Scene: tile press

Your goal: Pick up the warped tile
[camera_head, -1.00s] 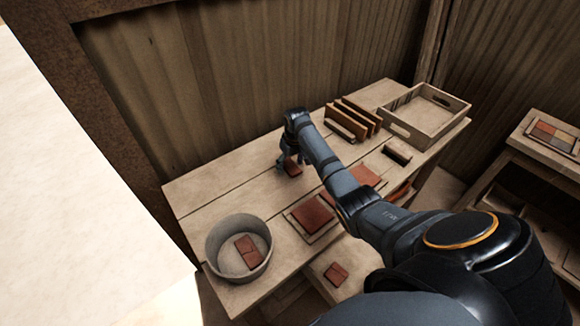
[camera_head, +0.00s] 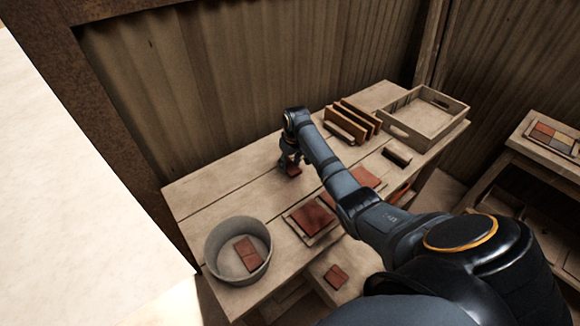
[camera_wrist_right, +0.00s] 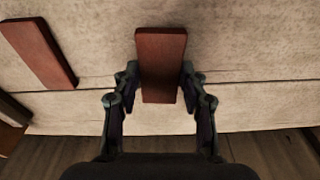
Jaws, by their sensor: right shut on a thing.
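My right gripper (camera_head: 290,164) is over the back part of the workbench, with its fingers pointing down. It is shut on a reddish-brown tile (camera_head: 294,173), which the fingers partly hide in the head view. In the right wrist view the tile (camera_wrist_right: 160,55) is a long, smooth block between the two fingertips (camera_wrist_right: 160,78), and its far end sticks out beyond them. I cannot tell whether it is clear of the bench, and no warp can be made out. My left gripper is not in view.
The workbench (camera_head: 215,190) holds a round tub (camera_head: 212,262) with red tiles (camera_head: 246,254), a rack of upright boards (camera_head: 352,117), a wooden crate (camera_head: 432,112) and a dark block (camera_head: 397,155). Red slabs (camera_head: 312,216) lie under my arm. Bare bench lies left of the gripper.

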